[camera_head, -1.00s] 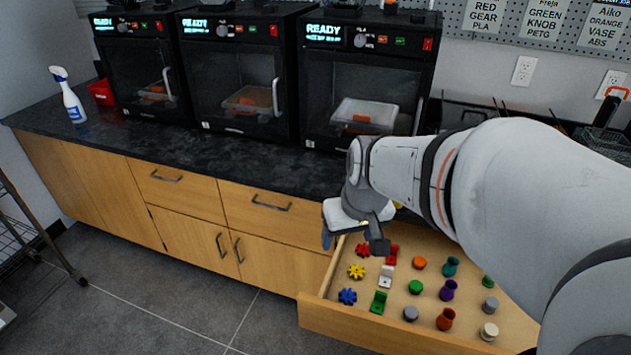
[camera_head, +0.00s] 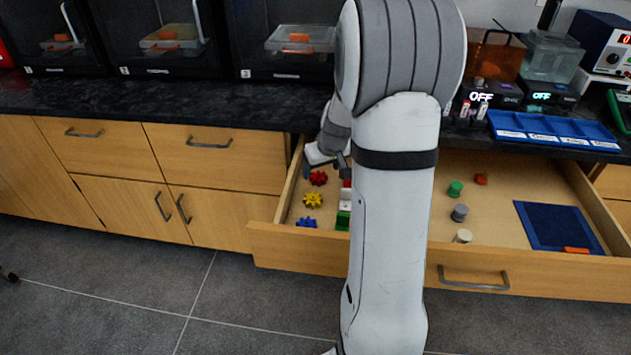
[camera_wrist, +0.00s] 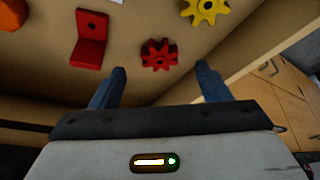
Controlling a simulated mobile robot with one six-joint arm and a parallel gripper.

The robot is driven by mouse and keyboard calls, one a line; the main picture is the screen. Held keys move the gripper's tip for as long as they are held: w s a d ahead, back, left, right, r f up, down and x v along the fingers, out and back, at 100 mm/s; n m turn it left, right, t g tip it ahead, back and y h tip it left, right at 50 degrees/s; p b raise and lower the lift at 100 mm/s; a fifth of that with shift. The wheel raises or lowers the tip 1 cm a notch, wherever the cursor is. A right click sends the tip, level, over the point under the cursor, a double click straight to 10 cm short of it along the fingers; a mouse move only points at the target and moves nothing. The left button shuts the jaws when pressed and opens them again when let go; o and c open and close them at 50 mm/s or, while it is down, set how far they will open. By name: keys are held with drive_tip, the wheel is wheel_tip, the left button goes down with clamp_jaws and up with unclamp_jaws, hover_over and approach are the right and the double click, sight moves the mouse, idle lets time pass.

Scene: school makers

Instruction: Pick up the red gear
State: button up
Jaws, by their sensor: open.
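The red gear (camera_head: 318,178) lies in the open drawer near its back left corner, at the head of a column with a yellow gear (camera_head: 312,200) and a blue gear (camera_head: 306,222). In the wrist view the red gear (camera_wrist: 160,55) lies flat on the drawer floor, ahead of and between my two blue fingers. My gripper (camera_wrist: 157,80) is open and empty, with its fingers apart on either side of the gear's line. In the head view my gripper (camera_head: 328,168) is over the drawer's back left, close to the red gear. The exact height above it cannot be told.
A red bracket (camera_wrist: 89,39) lies left of the red gear in the wrist view, and the yellow gear (camera_wrist: 206,10) is beyond. The drawer's side wall (camera_wrist: 255,62) is close at the right. A blue tray (camera_head: 558,226) lies in the drawer's right part.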

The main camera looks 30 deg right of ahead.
sight(318, 176)
drive_tip(key=b+x, duration=0.1)
drive_tip(key=x, duration=0.3)
drive_tip(key=shift+w, duration=0.15)
drive_tip(key=shift+r, duration=0.1)
drive_tip(key=shift+c, duration=0.4)
drive_tip(key=c, duration=1)
